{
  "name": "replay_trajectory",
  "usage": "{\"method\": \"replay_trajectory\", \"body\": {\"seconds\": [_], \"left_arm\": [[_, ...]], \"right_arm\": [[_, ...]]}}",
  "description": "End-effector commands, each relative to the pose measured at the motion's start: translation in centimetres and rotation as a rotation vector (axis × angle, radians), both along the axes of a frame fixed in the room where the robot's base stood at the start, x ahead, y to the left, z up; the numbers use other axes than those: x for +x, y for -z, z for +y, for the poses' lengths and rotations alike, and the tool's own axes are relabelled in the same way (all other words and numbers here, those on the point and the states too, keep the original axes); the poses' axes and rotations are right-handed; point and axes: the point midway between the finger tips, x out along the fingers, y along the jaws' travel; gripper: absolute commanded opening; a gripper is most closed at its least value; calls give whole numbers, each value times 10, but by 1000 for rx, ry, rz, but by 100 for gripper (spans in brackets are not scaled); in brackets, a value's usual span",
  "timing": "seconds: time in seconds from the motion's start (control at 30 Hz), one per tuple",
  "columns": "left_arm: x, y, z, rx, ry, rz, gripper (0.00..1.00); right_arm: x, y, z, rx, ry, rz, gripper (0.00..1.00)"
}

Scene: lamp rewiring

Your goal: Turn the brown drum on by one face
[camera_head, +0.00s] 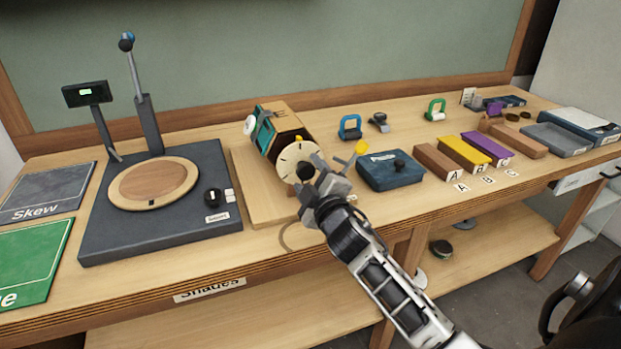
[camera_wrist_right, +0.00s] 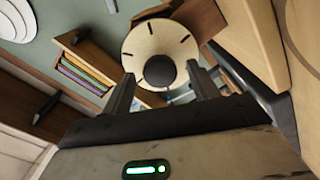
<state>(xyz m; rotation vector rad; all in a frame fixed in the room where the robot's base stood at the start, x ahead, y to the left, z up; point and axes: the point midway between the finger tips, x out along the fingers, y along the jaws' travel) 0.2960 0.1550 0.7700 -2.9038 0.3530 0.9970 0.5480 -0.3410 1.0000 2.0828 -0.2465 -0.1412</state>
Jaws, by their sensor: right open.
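The brown drum (camera_head: 288,124) is a many-sided block with a teal face, lying on a wooden base on the bench. Its near end carries a cream dial (camera_head: 292,158) with dark tick marks; this dial also shows in the right wrist view (camera_wrist_right: 150,38). A dark round knob (camera_head: 305,171) sits at the dial's middle and shows in the right wrist view (camera_wrist_right: 160,70). My right gripper (camera_head: 318,178) is open at the dial, its fingers either side of the knob in the wrist view. I cannot tell whether they touch it. My left gripper is out of view.
A yellow-tipped lever (camera_head: 361,147) stands just right of my right gripper. A dark turntable base (camera_head: 110,228) with a wooden disc stands left. Brown, yellow and purple blocks (camera_head: 487,149) lie to the right.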

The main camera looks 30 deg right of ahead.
Motion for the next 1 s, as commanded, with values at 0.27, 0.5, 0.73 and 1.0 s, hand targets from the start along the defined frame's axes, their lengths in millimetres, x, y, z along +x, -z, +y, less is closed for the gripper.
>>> {"method": "replay_trajectory", "body": {"seconds": [0.27,0.5,0.73,1.0], "left_arm": [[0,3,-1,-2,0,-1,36],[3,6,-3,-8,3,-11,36],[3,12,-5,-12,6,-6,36],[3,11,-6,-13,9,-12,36]], "right_arm": [[-26,2,6,1,-1,1,60],[-82,3,20,2,-1,3,60],[-130,3,31,2,0,3,60],[-154,1,37,0,1,0,60]]}}
